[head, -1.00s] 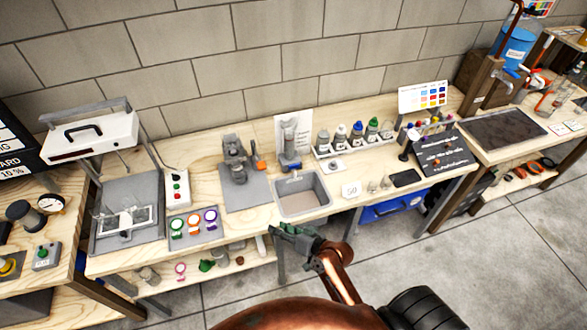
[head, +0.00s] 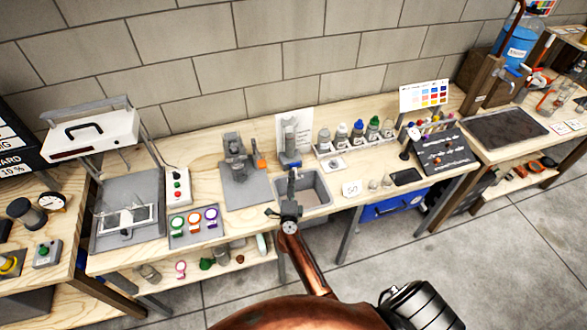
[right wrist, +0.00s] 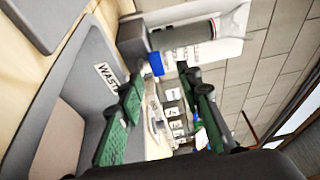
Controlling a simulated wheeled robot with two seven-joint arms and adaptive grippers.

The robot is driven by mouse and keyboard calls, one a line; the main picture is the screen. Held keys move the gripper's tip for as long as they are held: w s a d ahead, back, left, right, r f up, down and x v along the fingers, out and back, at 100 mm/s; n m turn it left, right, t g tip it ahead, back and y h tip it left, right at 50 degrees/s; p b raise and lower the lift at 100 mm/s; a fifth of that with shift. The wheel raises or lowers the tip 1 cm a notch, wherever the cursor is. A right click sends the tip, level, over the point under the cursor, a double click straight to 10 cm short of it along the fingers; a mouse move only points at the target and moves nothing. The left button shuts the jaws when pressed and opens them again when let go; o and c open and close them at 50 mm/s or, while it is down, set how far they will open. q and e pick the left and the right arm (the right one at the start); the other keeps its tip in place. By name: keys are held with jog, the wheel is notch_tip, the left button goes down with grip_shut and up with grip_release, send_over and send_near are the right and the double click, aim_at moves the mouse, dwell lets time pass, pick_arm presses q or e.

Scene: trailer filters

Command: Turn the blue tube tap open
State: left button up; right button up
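The grey tube (head: 289,138) stands upright on its holder in front of a white board, behind the sink (head: 317,191). The blue tap (right wrist: 156,64) shows at the tube's lower end in the right wrist view; in the head view it is small and hard to make out. My right gripper (head: 291,180) reaches over the sink toward the tube. In the right wrist view its green-padded fingers (right wrist: 166,88) are open and apart, with the blue tap ahead between them, nearer the left finger. Contact cannot be told. My left gripper is not in view.
Several bottles (head: 357,133) stand in a rack right of the tube. A grey stand (head: 236,158) with an orange part is left. The sink wall carries a "WASTE" label (right wrist: 108,76). A dark sloped panel (head: 440,153) stands farther right.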

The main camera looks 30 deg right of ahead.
aim_at(294, 166)
jog(key=shift+m, duration=0.3)
jog(key=x, duration=0.2)
jog(key=b+x, duration=0.1)
jog(key=x, duration=0.5)
jog(key=shift+s+d+f, duration=0.2)
jog(key=shift+d+f, duration=0.05)
jog(key=shift+f, duration=0.1)
jog(key=shift+c, duration=0.2)
grip_shut()
jog(key=shift+a, duration=0.1)
